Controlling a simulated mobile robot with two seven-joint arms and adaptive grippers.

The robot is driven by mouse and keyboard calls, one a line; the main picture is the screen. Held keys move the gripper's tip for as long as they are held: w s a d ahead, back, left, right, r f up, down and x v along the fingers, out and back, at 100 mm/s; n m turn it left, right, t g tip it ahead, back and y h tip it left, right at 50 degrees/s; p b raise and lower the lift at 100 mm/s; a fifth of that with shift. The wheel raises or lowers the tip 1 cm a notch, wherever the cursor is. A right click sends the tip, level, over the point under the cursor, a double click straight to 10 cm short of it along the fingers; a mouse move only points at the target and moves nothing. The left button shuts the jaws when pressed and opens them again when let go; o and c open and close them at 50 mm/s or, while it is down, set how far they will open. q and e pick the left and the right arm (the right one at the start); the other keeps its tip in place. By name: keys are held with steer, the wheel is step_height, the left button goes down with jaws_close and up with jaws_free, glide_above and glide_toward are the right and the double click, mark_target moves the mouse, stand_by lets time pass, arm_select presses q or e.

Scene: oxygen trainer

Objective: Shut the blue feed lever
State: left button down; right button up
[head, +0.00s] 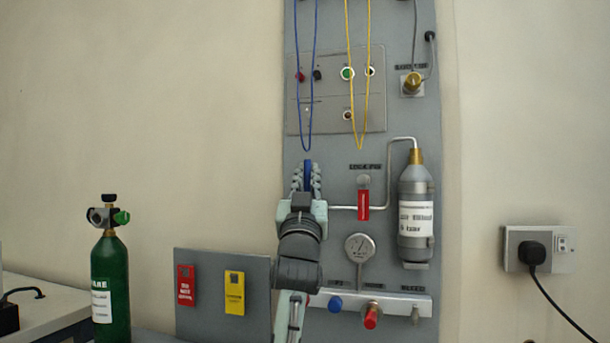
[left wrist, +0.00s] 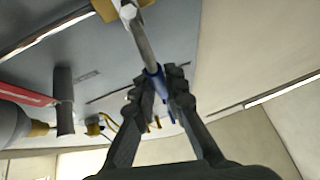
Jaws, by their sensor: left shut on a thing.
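The blue feed lever (head: 308,170) is on the grey wall panel, left of the red lever, and points upward in the head view. My left gripper (head: 306,178) reaches up from below and is shut on it, with one finger on each side. In the left wrist view, the blue lever (left wrist: 157,84) sits between the two dark fingertips (left wrist: 163,90), at the end of a grey pipe (left wrist: 142,42). The fingers hide much of the lever and its valve. My right gripper is not in view.
A red lever (head: 363,204) hangs down on the pipe to the right, near a grey cylinder (head: 415,205) and a gauge (head: 360,247). Blue (head: 306,100) and yellow cords (head: 365,100) hang above. A green bottle (head: 110,285) stands at lower left.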

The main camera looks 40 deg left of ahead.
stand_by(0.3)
arm_select(q)
steer(key=c, duration=1.6)
jaws_free()
steer(key=shift+o, duration=0.2)
steer(key=v, duration=1.2)
